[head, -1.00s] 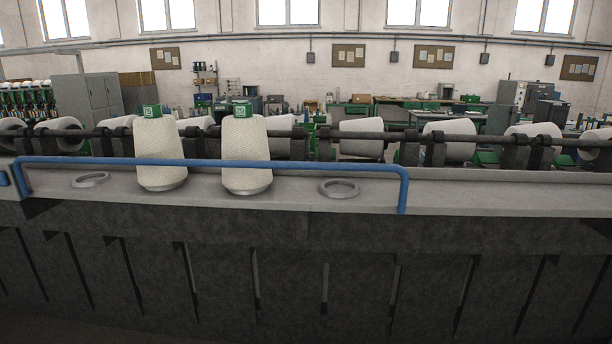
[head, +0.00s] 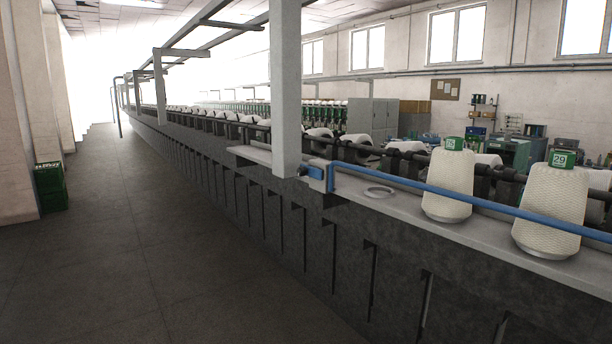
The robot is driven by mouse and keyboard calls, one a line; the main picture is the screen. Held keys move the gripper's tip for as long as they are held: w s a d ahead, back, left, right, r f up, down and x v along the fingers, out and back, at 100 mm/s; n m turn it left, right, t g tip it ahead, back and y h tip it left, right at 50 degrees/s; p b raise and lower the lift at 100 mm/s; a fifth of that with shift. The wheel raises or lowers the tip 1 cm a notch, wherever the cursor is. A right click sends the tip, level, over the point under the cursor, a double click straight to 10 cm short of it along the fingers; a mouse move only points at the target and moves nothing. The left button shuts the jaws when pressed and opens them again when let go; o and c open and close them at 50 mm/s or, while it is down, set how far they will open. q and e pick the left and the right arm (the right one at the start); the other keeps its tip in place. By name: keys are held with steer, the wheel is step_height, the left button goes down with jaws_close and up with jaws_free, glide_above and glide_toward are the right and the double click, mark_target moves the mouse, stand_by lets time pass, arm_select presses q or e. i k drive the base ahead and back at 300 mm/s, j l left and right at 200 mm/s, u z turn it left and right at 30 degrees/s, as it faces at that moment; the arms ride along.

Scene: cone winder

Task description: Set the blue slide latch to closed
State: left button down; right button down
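In the head view a small blue latch (head: 317,173) sits on the front edge of the winder's shelf, just right of the grey post. It is at the left end of a long blue rail (head: 430,187). Neither of my grippers is in view.
Two white yarn cones (head: 450,183) with green tops stand behind the rail on the shelf, near an empty ring (head: 379,192). A grey post (head: 287,90) rises beside the latch. The aisle floor (head: 140,250) is clear. A dark green crate stack (head: 50,187) stands at the left wall.

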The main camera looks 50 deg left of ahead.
mark_target(304, 170)
steer(key=u, duration=1.65)
